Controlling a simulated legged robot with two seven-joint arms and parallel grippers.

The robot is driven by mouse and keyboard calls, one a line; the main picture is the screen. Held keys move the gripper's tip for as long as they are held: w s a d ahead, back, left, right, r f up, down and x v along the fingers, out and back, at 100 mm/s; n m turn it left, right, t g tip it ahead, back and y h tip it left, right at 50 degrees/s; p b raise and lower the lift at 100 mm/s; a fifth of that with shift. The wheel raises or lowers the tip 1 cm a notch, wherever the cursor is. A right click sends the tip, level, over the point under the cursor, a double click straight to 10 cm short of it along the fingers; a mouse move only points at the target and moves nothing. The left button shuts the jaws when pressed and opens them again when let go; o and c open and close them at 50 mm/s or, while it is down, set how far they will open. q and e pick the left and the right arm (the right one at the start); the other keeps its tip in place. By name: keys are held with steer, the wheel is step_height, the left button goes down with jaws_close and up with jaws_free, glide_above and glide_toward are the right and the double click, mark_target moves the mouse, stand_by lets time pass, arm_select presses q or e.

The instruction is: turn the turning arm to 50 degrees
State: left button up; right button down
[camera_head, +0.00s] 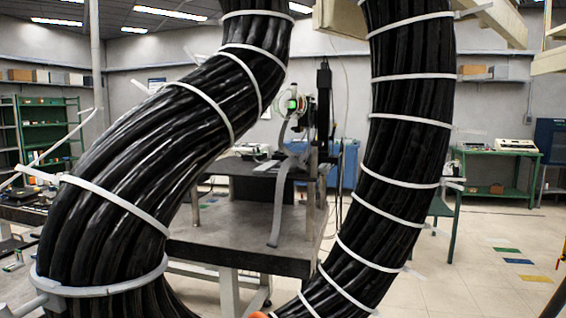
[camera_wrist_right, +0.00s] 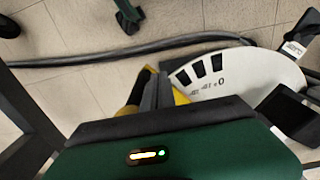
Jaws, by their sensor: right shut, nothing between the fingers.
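In the right wrist view, my right gripper (camera_wrist_right: 157,88) points away from the camera. Its dark fingers are together with nothing visible between them. A white dial plate (camera_wrist_right: 235,78) with black marks and small printed numbers, one reading 0, lies just right of the fingertips. A dark block-like part (camera_wrist_right: 290,112) lies over the dial's right side; I cannot tell whether it is the turning arm. The angle cannot be read. In the head view, a device with a round green-lit face (camera_head: 292,105) stands above a grey table. Neither gripper shows in the head view.
Thick black cable bundles with white ties (camera_head: 140,165) (camera_head: 405,130) block much of the head view. The grey table (camera_head: 240,240) stands between them. A green bench (camera_head: 500,152) is at the right. In the right wrist view a dark cable (camera_wrist_right: 120,52) crosses the tiled floor.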

steer(key=shift+d, duration=0.15)
steer(key=shift+w+d, duration=0.15)
steer(key=shift+d, duration=0.45)
steer(key=shift+w+d, duration=0.15)
steer(key=shift+d, duration=0.4)
steer(key=shift+w+d, duration=0.2)
steer(key=shift+d, duration=0.4)
steer(key=shift+w+d, duration=0.2)
steer(key=shift+d, duration=0.35)
steer(key=shift+w+d+b, duration=0.15)
steer(key=shift+w+d, duration=0.1)
steer(key=shift+d, duration=0.35)
steer(key=shift+w+d+b, duration=0.15)
steer(key=shift+w+d, duration=0.05)
steer(key=shift+d, duration=0.55)
